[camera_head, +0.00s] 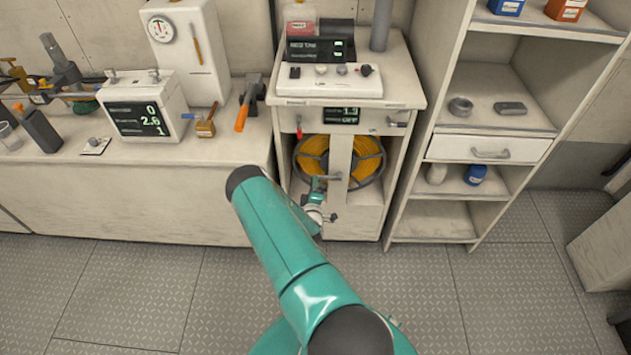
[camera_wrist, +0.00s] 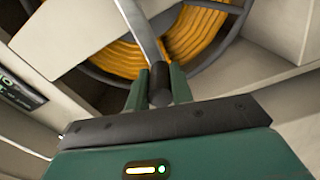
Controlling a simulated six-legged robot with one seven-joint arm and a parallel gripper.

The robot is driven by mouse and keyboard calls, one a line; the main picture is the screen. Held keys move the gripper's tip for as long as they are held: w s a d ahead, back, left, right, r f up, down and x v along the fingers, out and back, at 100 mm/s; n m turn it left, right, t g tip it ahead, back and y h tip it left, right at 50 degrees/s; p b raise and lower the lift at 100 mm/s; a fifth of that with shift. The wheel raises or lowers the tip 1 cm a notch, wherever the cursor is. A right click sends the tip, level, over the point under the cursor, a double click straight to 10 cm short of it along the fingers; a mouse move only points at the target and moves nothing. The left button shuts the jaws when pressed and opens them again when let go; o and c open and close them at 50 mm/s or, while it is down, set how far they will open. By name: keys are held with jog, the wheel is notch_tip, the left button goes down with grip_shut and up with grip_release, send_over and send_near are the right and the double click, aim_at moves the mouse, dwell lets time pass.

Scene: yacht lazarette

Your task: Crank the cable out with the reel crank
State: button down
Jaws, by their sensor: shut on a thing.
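The cable reel (camera_head: 369,164) holds coils of orange-yellow cable (camera_head: 312,150) in the open cabinet bay, behind a pale upright panel. The reel's dark rim and the coiled cable (camera_wrist: 112,55) fill the top of the wrist view. My gripper (camera_head: 319,186) is low in front of the reel, at the left of the panel. In the wrist view, its two green fingers (camera_wrist: 158,82) are shut on the black grip of the reel crank (camera_wrist: 159,92). The crank's grey arm runs up from the grip. In the head view the crank is small and partly hidden by my gripper.
A control box (camera_head: 328,80) sits on the cabinet top, above a small display (camera_head: 341,116) and a red lever (camera_head: 299,127). A bench (camera_head: 130,190) stands left and open shelves (camera_head: 455,222) stand right. The metal floor (camera_head: 470,290) in front is clear.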

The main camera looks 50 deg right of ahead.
notch_tip(320, 180, down, 2)
jog(key=n, duration=0.2)
jog(key=shift+f+n, duration=0.1)
jog(key=shift+n, duration=0.2)
jog(key=shift+s+d+f+n, duration=0.1)
jog(key=shift+s+f+n, duration=0.05)
jog(key=shift+f+n, duration=0.3)
jog(key=shift+s+d+f+n, duration=0.15)
jog(key=shift+f+n, duration=0.2)
jog(key=shift+n, duration=0.2)
jog(key=c, duration=1.2)
grip_release()
jog(key=shift+c, duration=0.2)
jog(key=shift+a, duration=0.1)
jog(key=v, duration=1.3)
jog(key=shift+s+a, duration=0.25)
jog(key=shift+s, duration=0.05)
